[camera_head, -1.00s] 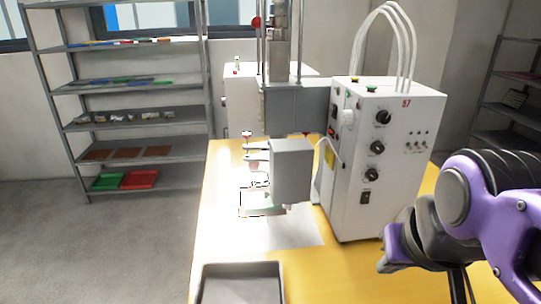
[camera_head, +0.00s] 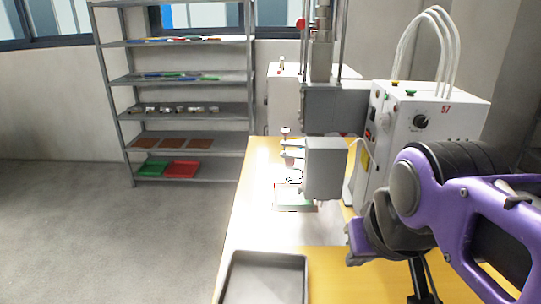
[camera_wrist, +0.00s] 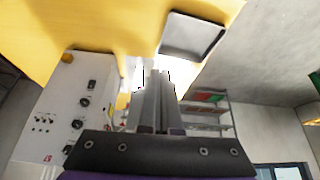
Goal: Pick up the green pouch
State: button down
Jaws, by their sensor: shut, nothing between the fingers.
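No pouch can be made out for sure. In the head view my purple arm reaches in from the right, in front of the white machine. The fingers are not clear there.
The white control box (camera_head: 428,112) and welding head (camera_head: 323,168) stand on the yellow table (camera_head: 325,262). An empty grey tray (camera_head: 264,257) lies at the near edge. A shelf rack (camera_head: 190,110) behind holds a green tray (camera_head: 153,168) and a red tray (camera_head: 182,169). Open floor lies left.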

aim_at(287, 198)
jog(key=j+u, duration=0.3)
jog(key=k+j+u, duration=0.1)
jog(key=j+u, duration=0.4)
jog(key=u, duration=0.2)
jog(key=i+j+u, duration=0.1)
jog(key=u, duration=0.2)
jog(key=j+u, duration=0.35)
jog(key=i+j+u, duration=0.2)
jog(key=i, duration=0.25)
jog(key=i+j+u, duration=0.15)
jog(key=i, duration=0.25)
jog(key=i+l+z, duration=0.1)
jog(key=i+z, duration=0.7)
jog(key=i, duration=0.2)
jog(key=i+z, duration=0.35)
jog(key=i+j+z, duration=0.2)
jog(key=i+z, duration=0.2)
jog(key=i, duration=0.15)
jog(key=i+z, duration=0.2)
jog(key=z, duration=0.15)
jog(key=i+z, duration=0.25)
jog(key=z, duration=0.15)
jog(key=i+j+z, duration=0.2)
jog(key=z, duration=0.15)
jog(key=i+z, duration=0.15)
jog(key=z, duration=0.25)
jog(key=i+z, duration=0.15)
jog(key=z, duration=0.3)
jog(key=i+z, duration=0.15)
jog(key=z, duration=0.25)
